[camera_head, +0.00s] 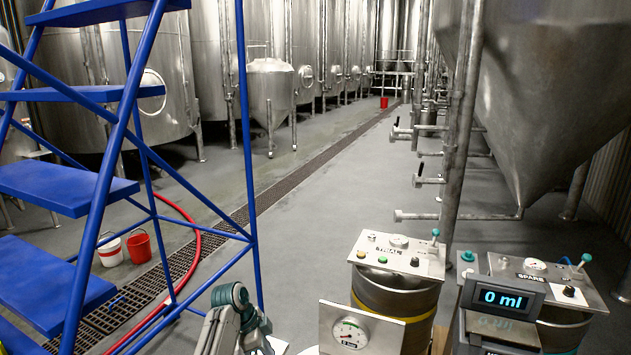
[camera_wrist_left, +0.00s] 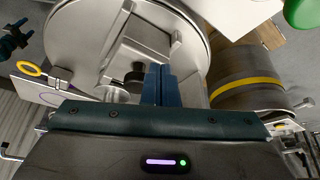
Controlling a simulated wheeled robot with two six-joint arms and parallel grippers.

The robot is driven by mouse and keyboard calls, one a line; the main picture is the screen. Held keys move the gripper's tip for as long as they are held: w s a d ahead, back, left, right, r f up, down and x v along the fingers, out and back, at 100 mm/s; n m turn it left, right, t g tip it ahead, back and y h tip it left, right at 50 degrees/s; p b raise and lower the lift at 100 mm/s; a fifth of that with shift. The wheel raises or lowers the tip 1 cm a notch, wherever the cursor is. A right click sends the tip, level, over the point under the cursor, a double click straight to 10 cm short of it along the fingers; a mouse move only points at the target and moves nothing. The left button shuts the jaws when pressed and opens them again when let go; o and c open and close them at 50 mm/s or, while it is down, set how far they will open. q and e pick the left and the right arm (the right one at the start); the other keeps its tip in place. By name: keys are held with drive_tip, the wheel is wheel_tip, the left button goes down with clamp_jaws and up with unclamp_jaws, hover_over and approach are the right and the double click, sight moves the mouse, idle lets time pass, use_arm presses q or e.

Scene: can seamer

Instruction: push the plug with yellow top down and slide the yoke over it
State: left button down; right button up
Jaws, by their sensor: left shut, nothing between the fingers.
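In the left wrist view, my left gripper (camera_wrist_left: 158,84) is shut, its two blue fingers together with nothing between them. The fingertips are over a round silver machine plate (camera_wrist_left: 195,30), close beside a dark round knob (camera_wrist_left: 134,78); I cannot tell whether they touch. A yellow ring (camera_wrist_left: 30,68) lies on a pale plate at the left; I cannot tell whether it belongs to the plug. I cannot make out the plug or yoke with certainty. In the head view only part of my left arm shows at the bottom edge. My right gripper is not recognisable in either view.
A drum with a yellow band (camera_wrist_left: 247,90) stands right of the fingers. In the head view, a gauge box (camera_head: 350,333), a TRIAL panel (camera_head: 395,255), a SPARE panel (camera_head: 560,280) and a "0 ml" display (camera_head: 502,299) crowd the lower right. Blue stairs (camera_head: 70,185) stand left.

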drive_tip(key=shift+r, duration=0.1)
idle(0.4)
wheel_tip(320, 180, up, 2)
drive_tip(key=p, duration=0.2)
drive_tip(key=shift+d+r+p, duration=0.1)
drive_tip(key=shift+r+p, duration=0.05)
drive_tip(key=shift+p, duration=0.15)
